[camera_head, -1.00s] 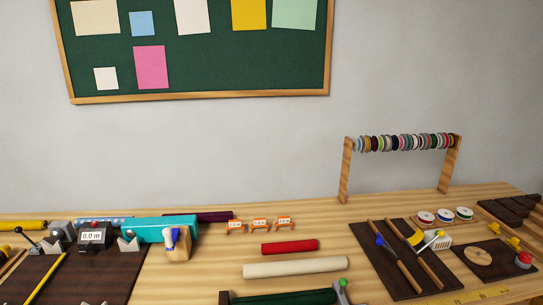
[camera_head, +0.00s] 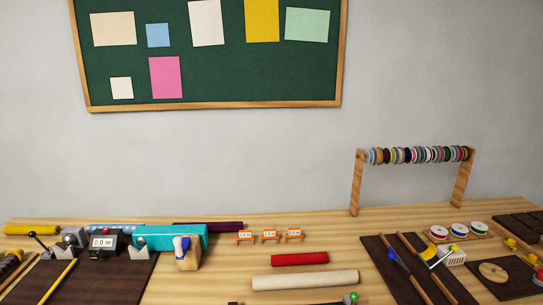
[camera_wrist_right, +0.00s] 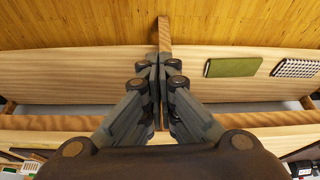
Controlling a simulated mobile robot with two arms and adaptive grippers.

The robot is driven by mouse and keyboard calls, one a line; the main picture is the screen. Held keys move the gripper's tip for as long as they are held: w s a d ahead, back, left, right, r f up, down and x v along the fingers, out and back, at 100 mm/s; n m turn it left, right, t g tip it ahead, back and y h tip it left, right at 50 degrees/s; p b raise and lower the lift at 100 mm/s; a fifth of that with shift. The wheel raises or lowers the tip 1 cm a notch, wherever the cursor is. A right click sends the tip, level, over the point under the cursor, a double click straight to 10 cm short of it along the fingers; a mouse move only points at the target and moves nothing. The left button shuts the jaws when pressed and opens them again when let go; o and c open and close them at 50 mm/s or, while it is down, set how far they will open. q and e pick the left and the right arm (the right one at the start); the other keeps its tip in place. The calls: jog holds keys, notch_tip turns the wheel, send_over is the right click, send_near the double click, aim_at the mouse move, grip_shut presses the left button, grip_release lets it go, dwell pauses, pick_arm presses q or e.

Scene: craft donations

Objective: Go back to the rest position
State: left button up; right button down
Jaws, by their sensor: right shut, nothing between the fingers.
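My right gripper (camera_wrist_right: 160,75) shows in the right wrist view, its fingers together and empty. It is in front of a wooden post (camera_wrist_right: 164,35) that rises between pale wooden boards (camera_wrist_right: 80,75). Neither of my grippers shows in the head view. The head view shows the workbench (camera_head: 215,285) with a red roll (camera_head: 300,259), a cream roll (camera_head: 305,280) and a teal roll (camera_head: 165,237) on it.
A ribbon rack (camera_head: 358,185) stands at the back right of the bench. Dark boards with tools (camera_head: 385,250) lie at the right, and a meter reading 0.0 m (camera_head: 103,242) at the left. In the wrist view, a green item (camera_wrist_right: 232,67) and a checked item (camera_wrist_right: 296,68) lie on the board.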

jog(key=s+f+g, duration=0.1)
jog(key=s+f, duration=0.1)
jog(key=f, duration=1.1)
jog(key=s+f+g, duration=0.1)
jog(key=s+f, duration=0.1)
jog(key=f, duration=1.2)
jog(key=s+d+f+g, duration=0.1)
jog(key=s+d+f, duration=0.2)
jog(key=s+f, duration=1.2)
jog(key=shift+s+d+n+h, duration=0.3)
jog(key=shift+s+d, duration=0.1)
jog(key=shift+s, duration=0.2)
